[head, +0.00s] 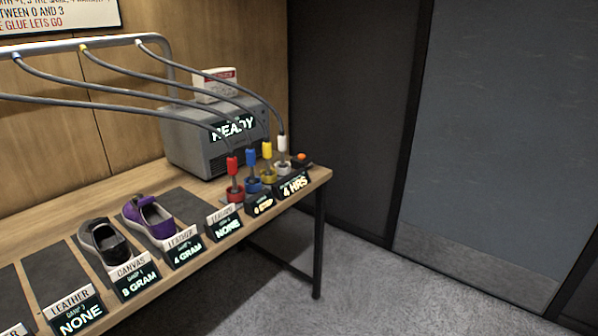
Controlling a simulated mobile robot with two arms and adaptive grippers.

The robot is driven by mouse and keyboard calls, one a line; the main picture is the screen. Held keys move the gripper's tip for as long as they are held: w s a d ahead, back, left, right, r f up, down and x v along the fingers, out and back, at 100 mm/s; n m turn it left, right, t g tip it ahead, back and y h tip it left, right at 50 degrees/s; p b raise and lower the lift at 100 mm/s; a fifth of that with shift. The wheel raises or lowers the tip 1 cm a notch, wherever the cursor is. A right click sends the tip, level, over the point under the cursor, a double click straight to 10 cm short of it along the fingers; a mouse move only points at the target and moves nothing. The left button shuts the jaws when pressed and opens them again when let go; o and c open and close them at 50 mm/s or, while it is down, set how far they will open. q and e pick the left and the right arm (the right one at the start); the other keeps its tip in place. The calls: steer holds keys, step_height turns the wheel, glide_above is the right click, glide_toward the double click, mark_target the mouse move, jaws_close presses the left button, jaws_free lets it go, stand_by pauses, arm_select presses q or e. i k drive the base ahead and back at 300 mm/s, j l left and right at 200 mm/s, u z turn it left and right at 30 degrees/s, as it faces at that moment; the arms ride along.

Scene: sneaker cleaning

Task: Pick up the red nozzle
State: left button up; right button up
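The red nozzle (233,166) stands upright in a red ring holder (235,194) near the right end of the wooden bench. A grey hose runs from its top up to the left toward a metal rail (90,44). It is the leftmost of a row of nozzles, beside the blue nozzle (251,159). Neither of my grippers shows in the head view.
Yellow (267,150) and white (282,143) nozzles stand right of the blue one. Hoses arch over the bench (150,182). A grey machine reading READY (190,146) stands behind. Black (104,243) and purple (149,216) shoes lie left. The floor (400,290) at right is clear.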

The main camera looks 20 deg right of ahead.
mark_target(232, 159)
steer(key=z, duration=0.15)
steer(key=i+u, duration=0.15)
steer(key=i, duration=0.25)
steer(key=i+l+u, duration=0.1)
steer(key=i, duration=0.3)
steer(key=i+l+u, duration=0.15)
steer(key=i, duration=0.3)
